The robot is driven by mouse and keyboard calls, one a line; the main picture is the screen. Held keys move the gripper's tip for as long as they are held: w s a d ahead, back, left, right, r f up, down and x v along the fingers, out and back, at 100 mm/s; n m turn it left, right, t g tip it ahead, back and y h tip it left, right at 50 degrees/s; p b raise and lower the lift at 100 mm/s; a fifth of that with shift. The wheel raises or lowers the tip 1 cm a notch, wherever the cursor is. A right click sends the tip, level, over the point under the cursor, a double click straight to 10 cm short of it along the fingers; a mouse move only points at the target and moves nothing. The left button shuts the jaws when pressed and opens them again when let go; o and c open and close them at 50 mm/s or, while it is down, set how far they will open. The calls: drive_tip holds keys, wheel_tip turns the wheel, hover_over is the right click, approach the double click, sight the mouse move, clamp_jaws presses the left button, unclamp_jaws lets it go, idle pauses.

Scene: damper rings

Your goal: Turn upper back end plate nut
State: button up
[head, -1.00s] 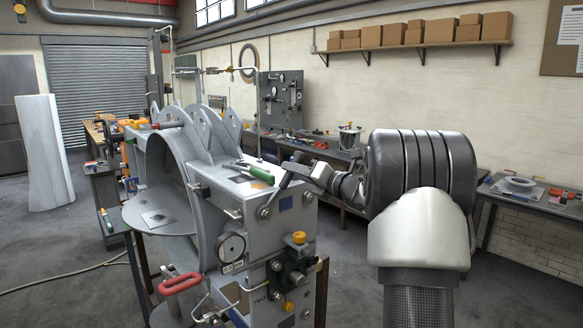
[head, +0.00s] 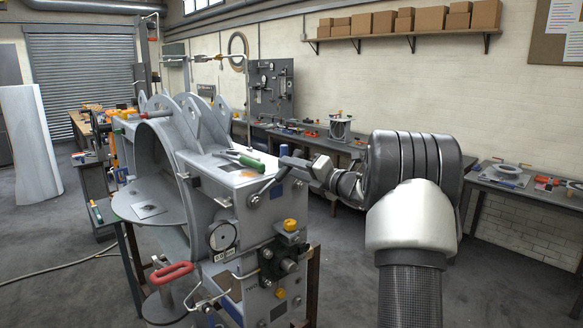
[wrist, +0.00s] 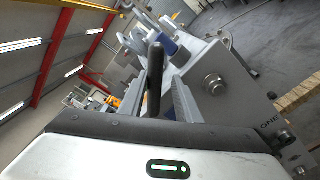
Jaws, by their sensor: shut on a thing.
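My gripper (head: 300,163) is at the top right corner of the grey damper housing (head: 270,225) in the head view. It is shut on a dark spanner-like bar (head: 272,182). The bar slants down left to an upper nut (head: 253,200) on the end plate; whether it is seated on that nut is hard to tell. In the wrist view the dark bar (wrist: 155,75) stands between the jaws. Another end plate nut (wrist: 215,83) shows right of the jaws, apart from them. It may be the right upper nut in the head view (head: 297,184).
A green-handled tool (head: 245,160) lies on the housing top. A gauge (head: 222,235), a red handle (head: 171,271) and a valve with yellow caps (head: 285,250) stick out in front. Benches (head: 345,146) line the back wall. The floor at right is clear.

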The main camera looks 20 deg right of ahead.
drive_tip(key=shift+d+f+b, duration=0.35)
drive_tip(key=shift+d+b, duration=0.1)
drive_tip(key=shift+b, duration=0.3)
idle(0.4)
drive_tip(key=shift+a+r+p, duration=0.15)
drive_tip(key=shift+p, duration=0.2)
drive_tip(key=shift+a, duration=0.15)
drive_tip(key=shift+c, duration=0.5)
clamp_jaws()
drive_tip(key=shift+r, duration=0.1)
drive_tip(key=shift+s+p, duration=0.1)
drive_tip(key=shift+p, duration=0.35)
